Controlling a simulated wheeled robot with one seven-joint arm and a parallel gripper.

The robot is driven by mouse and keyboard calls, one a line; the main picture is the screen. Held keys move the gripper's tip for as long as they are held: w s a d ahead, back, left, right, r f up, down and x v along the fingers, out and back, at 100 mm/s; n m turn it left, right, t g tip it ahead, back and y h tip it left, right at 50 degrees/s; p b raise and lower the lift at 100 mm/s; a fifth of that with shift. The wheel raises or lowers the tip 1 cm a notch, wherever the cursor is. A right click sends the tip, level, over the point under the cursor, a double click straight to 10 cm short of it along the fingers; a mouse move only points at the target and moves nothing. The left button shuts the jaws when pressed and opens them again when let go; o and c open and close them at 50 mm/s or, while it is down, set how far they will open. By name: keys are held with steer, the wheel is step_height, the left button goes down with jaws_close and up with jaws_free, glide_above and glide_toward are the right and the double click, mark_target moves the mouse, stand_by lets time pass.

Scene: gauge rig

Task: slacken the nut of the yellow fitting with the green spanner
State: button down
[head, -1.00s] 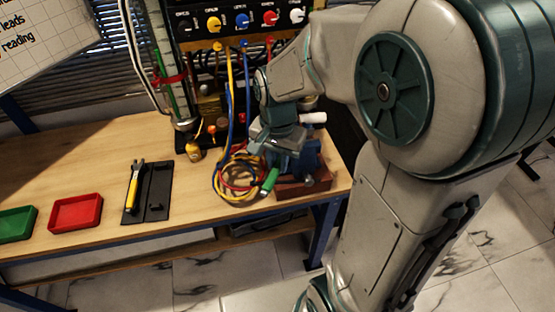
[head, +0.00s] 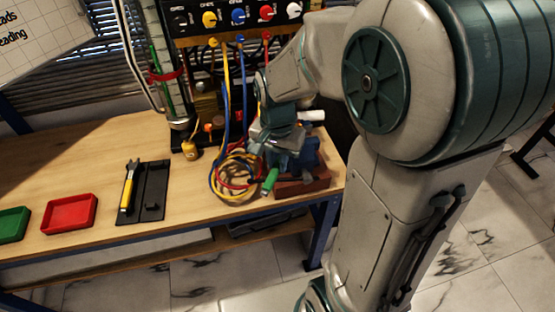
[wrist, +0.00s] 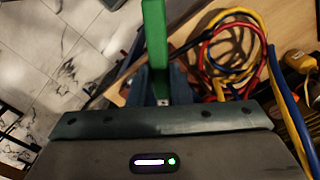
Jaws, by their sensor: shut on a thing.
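The green spanner (head: 270,181) shows as a green handle sticking out below my gripper (head: 271,152), which is shut on it. In the wrist view, the spanner (wrist: 154,45) is a straight green bar running up from my gripper's edge. My gripper is at the blue vise (head: 302,158) on the right of the bench. The spanner's jaw end is hidden. A small yellow piece (head: 190,150) stands at the foot of the rig, left of my gripper; I cannot tell whether it is the yellow fitting. No nut can be made out.
Coiled red, yellow and blue leads (head: 232,178) lie just left of my gripper. A black holder (head: 153,190) with a yellow-handled tool (head: 129,187), a red tray (head: 70,214) and a green tray (head: 12,224) are farther left. The gauge rig's panel (head: 240,18) rises behind.

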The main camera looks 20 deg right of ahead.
steer(key=shift+w, duration=0.1)
steer(key=shift+w+d, duration=0.7)
steer(key=shift+w, duration=0.15)
steer(key=shift+w+d, duration=0.6)
steer(key=shift+w, duration=0.25)
stand_by(1.1)
stand_by(1.9)
steer(key=shift+s+d+n, duration=0.35)
steer(key=shift+d+n, duration=0.25)
steer(key=shift+n, duration=0.05)
steer(key=shift+s+d+n, duration=0.3)
steer(key=shift+d+n, duration=0.3)
steer(key=shift+n, duration=0.05)
steer(key=shift+s+d+n+b, duration=0.15)
steer(key=shift+s+d+n, duration=0.05)
steer(key=shift+d+n, duration=0.35)
steer(key=shift+s+d+n+b, duration=0.15)
steer(key=shift+d+n, duration=0.35)
steer(key=shift+n, duration=0.05)
stand_by(0.5)
steer(key=shift+w+a, duration=0.1)
steer(key=shift+a, duration=0.2)
